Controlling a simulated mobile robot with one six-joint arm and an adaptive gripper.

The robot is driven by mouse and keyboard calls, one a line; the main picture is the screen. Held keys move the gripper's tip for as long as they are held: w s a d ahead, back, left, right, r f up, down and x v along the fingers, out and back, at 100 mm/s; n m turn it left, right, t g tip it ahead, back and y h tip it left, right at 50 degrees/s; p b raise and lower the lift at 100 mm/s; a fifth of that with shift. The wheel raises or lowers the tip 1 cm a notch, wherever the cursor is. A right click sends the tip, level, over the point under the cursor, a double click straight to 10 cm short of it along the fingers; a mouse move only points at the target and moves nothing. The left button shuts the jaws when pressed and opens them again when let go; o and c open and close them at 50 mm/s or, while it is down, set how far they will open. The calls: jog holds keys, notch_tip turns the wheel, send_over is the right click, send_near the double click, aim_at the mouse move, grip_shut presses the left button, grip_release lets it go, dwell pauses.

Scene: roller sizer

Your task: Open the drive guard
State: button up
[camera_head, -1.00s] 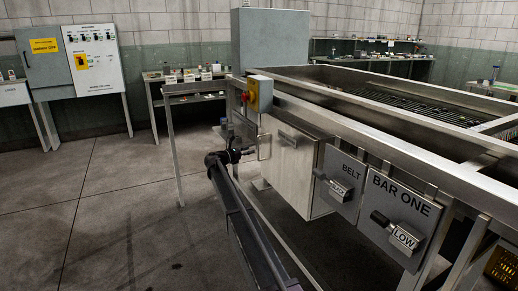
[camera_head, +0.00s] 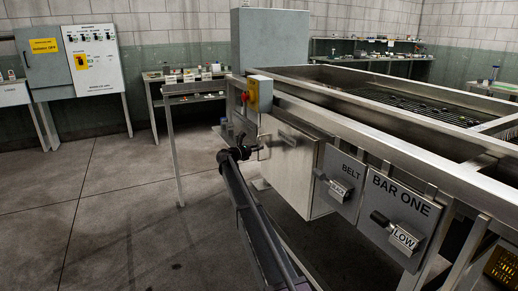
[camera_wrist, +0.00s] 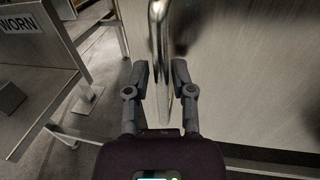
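The drive guard appears to be the plain steel panel (camera_head: 292,172) on the side of the machine, left of the BELT plate. Its bar handle (camera_head: 263,147) stands out near the left edge. My gripper (camera_head: 252,150) is at this handle, small and dark in the head view. In the wrist view, the shiny handle (camera_wrist: 160,40) runs between my two fingers (camera_wrist: 160,72), with the brushed panel (camera_wrist: 245,75) behind and to the right. The fingers stand apart, open around the handle; contact is hard to tell.
A yellow switch box with a red part (camera_head: 259,93) sits just above the handle. The BELT (camera_head: 341,182) and BAR ONE (camera_head: 400,215) plates with levers are to the right. Open floor (camera_head: 110,220) lies left.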

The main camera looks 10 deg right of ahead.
grip_shut()
jog(key=shift+d, duration=0.15)
jog(key=shift+s, duration=0.1)
